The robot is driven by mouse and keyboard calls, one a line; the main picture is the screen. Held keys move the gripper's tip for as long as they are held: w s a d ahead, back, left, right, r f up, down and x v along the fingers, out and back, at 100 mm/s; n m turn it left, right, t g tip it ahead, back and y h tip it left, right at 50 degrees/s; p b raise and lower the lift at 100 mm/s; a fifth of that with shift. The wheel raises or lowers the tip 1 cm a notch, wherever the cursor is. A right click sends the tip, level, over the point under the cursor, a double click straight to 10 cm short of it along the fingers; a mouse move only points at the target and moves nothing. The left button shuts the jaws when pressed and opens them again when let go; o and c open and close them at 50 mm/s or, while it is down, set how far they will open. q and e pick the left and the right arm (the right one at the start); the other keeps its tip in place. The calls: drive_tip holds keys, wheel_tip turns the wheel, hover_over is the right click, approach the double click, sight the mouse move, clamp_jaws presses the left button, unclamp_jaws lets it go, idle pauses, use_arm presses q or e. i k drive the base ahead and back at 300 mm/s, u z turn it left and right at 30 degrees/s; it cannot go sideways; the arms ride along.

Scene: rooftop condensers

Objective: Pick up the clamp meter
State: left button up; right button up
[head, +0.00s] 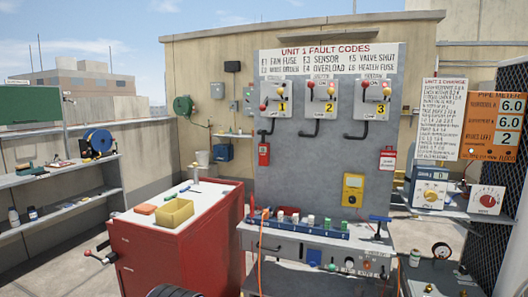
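I cannot tell for certain which object is the clamp meter. A yellow meter-like device (353,190) with a pale face sits upright against the lower right of the grey fault-code panel (310,165). A small red device (264,154) with a dark top hangs at the panel's left edge. Neither of my grippers shows in the head view, and nothing is seen touching these devices.
A red cabinet (205,246) with a yellow bin (175,213) stands left of the panel. A blue rack (300,226) of small coloured parts lies along the ledge below. Shelves stand at far left. Floor shows between shelves and cabinet.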

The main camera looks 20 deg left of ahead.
sight(263, 147)
drive_tip(key=u, duration=0.45)
drive_tip(key=i, duration=2.1)
drive_tip(key=z, duration=0.55)
